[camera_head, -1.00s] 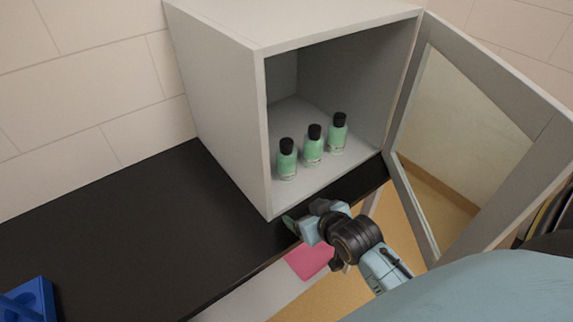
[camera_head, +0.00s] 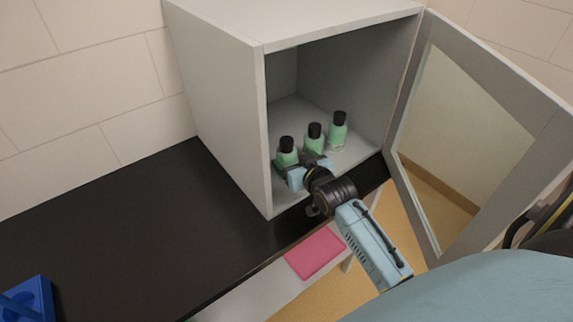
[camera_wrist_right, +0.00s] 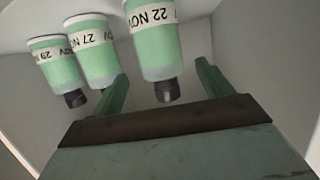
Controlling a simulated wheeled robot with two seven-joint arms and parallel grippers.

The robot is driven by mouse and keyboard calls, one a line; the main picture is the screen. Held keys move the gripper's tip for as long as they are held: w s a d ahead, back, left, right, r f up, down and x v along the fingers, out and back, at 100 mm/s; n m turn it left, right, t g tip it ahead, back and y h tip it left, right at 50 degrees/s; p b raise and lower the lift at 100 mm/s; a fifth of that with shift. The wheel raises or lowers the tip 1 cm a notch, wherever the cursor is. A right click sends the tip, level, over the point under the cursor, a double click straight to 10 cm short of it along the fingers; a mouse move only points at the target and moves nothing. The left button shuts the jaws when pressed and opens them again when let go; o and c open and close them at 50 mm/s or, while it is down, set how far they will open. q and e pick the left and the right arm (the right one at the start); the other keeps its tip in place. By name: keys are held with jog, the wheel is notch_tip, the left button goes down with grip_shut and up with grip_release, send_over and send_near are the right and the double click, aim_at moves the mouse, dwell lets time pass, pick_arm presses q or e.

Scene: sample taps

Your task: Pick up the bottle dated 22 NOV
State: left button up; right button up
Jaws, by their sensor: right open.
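Three green bottles with black caps stand upright in a row inside the open cabinet. The wrist view shows them upside down, with labels. The bottle dated 22 NOV (camera_wrist_right: 155,42) is the rightmost there, and appears as the leftmost bottle (camera_head: 287,156) in the head view. The 27 NOV bottle (camera_wrist_right: 92,52) is the middle one (camera_head: 314,144); the third, with a partly readable label (camera_wrist_right: 55,65), is at the right (camera_head: 337,133). My right gripper (camera_wrist_right: 162,72) is open, its green fingers either side of the 22 NOV bottle's cap in the picture; contact is unclear. My left gripper is out of view.
The grey cabinet (camera_head: 225,110) stands on a black counter (camera_head: 130,225); its glazed door (camera_head: 480,130) is swung open to the right. A blue object (camera_head: 30,300) is at the counter's lower left. A pink item (camera_head: 315,253) lies below the counter edge.

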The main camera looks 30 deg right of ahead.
aim_at(286, 155)
jog(key=x, duration=0.5)
jog(key=shift+a+f, duration=0.15)
jog(key=shift+s, duration=0.1)
jog(key=c, duration=1.2)
